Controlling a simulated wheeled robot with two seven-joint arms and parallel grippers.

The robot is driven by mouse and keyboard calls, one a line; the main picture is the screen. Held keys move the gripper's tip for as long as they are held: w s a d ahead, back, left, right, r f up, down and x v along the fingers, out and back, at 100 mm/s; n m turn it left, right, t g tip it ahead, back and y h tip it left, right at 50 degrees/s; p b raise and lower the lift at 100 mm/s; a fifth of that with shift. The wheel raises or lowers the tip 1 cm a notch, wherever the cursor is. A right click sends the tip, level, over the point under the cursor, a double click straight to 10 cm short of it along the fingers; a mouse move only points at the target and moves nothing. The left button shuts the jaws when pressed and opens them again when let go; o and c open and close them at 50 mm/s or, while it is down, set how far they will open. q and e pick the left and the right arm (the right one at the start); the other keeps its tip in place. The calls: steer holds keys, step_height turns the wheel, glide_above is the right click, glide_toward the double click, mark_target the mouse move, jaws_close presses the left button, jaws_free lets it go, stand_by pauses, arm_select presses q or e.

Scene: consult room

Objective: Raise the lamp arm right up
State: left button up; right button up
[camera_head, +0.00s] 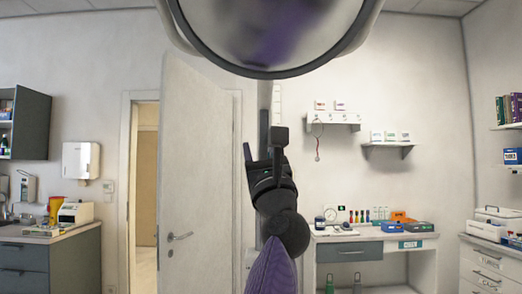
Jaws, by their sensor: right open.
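The lamp's round head (345,42) fills the top middle of the head view, close to me and cut off by the top edge. My right gripper (264,147) points up below the lamp head, in the middle of the view. Its dark fingers are apart with nothing between them. A gap shows in the picture between the fingertips and the lamp's lower rim. My left gripper is out of view.
Behind are a pale door (195,190), ajar, and a narrow upright post (264,105). A desk (345,252) with small items stands right of centre, under wall shelves (388,146). Counters stand at far left (40,262) and far right (490,262).

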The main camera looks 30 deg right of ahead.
jaws_close()
stand_by(1.4)
